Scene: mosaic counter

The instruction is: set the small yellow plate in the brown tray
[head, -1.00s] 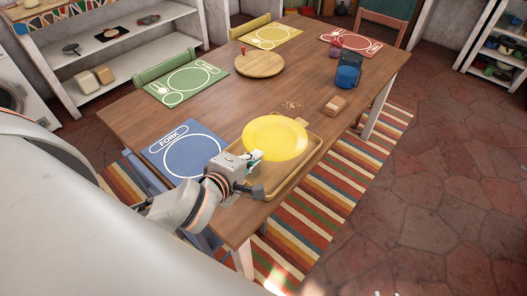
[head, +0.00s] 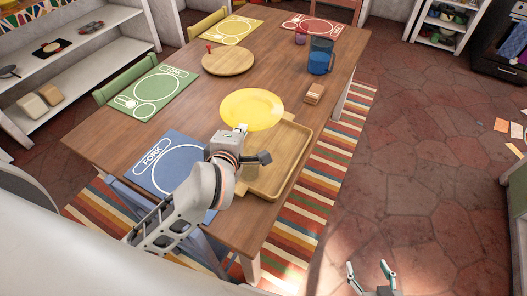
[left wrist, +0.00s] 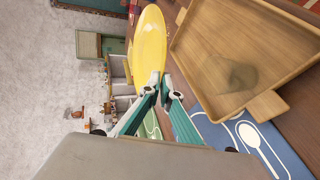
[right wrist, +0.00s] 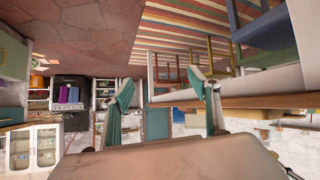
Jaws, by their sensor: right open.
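The yellow plate (head: 252,109) is held at its near edge by my left gripper (head: 242,130), above the table. In the left wrist view the plate (left wrist: 150,42) is seen tilted, with its rim between the fingertips (left wrist: 160,82). The brown tray (head: 303,150) lies at the table's near right end, and the plate is beyond its far left side in the head view. The tray (left wrist: 205,65) looks empty in the left wrist view. My right gripper (head: 372,270) is open and empty, over the floor, off the table. It also shows open in the right wrist view (right wrist: 168,85).
A blue placemat (head: 165,160) lies left of the tray, partly behind my left arm. A stack of brown blocks (head: 314,93) and a blue pitcher (head: 320,56) stand beyond the tray. A round wooden board (head: 228,62) is farther back. Chairs line the table's left side.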

